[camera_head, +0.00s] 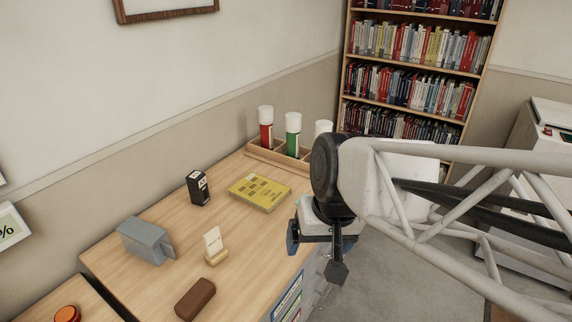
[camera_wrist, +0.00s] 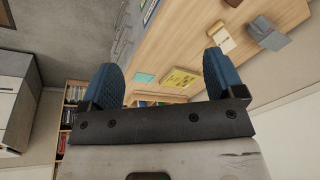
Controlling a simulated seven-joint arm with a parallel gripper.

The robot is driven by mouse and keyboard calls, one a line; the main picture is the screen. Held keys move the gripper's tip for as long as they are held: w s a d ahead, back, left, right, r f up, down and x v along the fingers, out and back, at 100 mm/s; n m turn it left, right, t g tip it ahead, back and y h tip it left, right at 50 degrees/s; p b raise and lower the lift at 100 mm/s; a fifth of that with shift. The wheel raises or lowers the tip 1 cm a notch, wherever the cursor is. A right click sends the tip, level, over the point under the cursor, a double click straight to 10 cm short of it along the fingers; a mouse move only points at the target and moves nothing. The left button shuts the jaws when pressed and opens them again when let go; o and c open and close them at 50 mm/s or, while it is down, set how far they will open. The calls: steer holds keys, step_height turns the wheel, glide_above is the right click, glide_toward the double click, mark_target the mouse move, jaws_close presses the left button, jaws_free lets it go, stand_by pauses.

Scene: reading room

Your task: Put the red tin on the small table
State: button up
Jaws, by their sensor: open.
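A red cylinder with a white cap (camera_head: 266,136) stands upright in a wooden tray at the back of the desk. A round orange-red object (camera_head: 67,314) is partly cut off at the lower left edge, on a separate wooden surface (camera_head: 40,305). I cannot tell which of the two is the red tin, or whether that surface is the small table. My gripper (camera_head: 316,250) is open and empty, near the desk's right edge, apart from both red things. Its two blue fingers are spread in the wrist view (camera_wrist: 160,72).
The desk (camera_head: 150,225) holds a yellow book (camera_head: 259,192), black box (camera_head: 198,187), grey-blue holder (camera_head: 146,240), card stand (camera_head: 214,246) and brown block (camera_head: 194,299). A green cylinder (camera_head: 292,136) shares the wooden tray (camera_head: 264,154). A bookcase (camera_head: 414,100) stands behind; a white cabinet (camera_head: 515,160) is right.

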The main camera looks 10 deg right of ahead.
steer(key=shift+n+t+h, duration=0.3)
steer(key=shift+h, duration=0.6)
steer(key=d, duration=0.1)
steer(key=s+d, duration=0.1)
steer(key=s+d+r, duration=0.1)
steer(key=d, duration=0.1)
steer(key=shift+s+d, duration=0.1)
steer(key=shift+s, duration=0.1)
